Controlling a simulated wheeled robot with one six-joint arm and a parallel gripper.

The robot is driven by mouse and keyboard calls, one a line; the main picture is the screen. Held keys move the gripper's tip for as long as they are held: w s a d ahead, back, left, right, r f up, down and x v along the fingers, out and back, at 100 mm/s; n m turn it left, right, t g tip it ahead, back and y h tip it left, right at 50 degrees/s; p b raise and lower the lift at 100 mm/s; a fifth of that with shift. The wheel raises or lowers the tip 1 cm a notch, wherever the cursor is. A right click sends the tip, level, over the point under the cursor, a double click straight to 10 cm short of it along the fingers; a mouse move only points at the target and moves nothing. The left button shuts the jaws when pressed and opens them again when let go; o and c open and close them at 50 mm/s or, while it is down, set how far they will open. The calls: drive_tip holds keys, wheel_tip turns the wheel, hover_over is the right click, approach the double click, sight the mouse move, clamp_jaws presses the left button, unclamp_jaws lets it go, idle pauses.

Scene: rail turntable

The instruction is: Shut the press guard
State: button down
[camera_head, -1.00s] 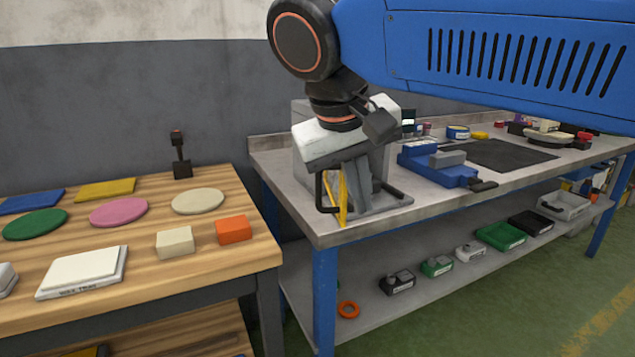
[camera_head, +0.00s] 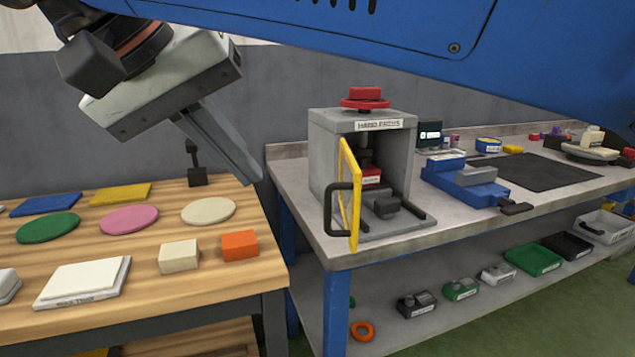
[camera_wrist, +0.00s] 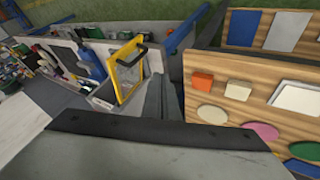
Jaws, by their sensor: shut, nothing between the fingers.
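The hand press (camera_head: 361,160) is a grey box-shaped frame with a red knob (camera_head: 365,97) on top, standing at the near left end of the metal bench. Its guard (camera_head: 350,195), a yellow frame with a black handle (camera_head: 333,212), stands swung out from the front, leaving the inside open to view. In the wrist view the guard (camera_wrist: 128,69) shows just left of my fingers. My gripper (camera_head: 250,178) is shut and empty, up and left of the press, above the wooden table and apart from the guard.
The wooden table (camera_head: 150,280) on the left carries coloured discs, blocks and a white box. A blue vise (camera_head: 465,185) and a dark mat (camera_head: 535,172) lie right of the press. A gap separates the table from the metal bench (camera_head: 300,215).

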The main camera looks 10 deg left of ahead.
sight(335, 189)
drive_tip(key=w+d+f, duration=0.6)
drive_tip(key=w+f, duration=0.1)
drive_tip(key=shift+d+f, duration=0.15)
drive_tip(key=shift+f, duration=0.25)
drive_tip(key=shift+d, duration=0.1)
